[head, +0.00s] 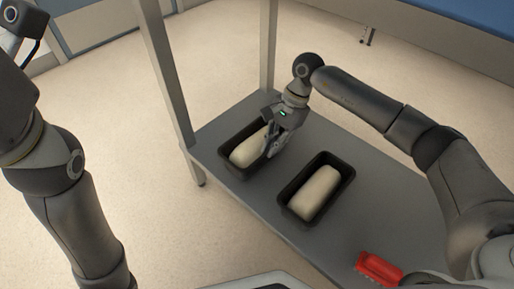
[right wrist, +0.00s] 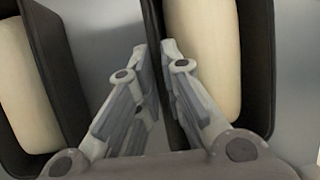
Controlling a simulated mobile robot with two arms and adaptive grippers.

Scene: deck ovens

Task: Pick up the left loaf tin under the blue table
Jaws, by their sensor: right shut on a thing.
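The left loaf tin (head: 228,164) is a black rectangular tin with a pale loaf (head: 247,150) in it, on the grey lower shelf. My right gripper (head: 271,146) is at its right long side. In the right wrist view my right gripper (right wrist: 158,60) has its fingers closed on the near wall of this tin (right wrist: 260,70), one finger inside beside the loaf, one outside. The tin looks level; whether it touches the shelf is hard to tell. My left gripper is out of view; only the left arm shows.
A second black tin (head: 346,172) with a pale loaf stands to the right on the shelf (head: 225,205), close by. A red brush-like thing (head: 379,268) lies nearer the front. A grey table leg (head: 168,75) rises left of the tin. The blue tabletop (head: 465,20) is at upper right.

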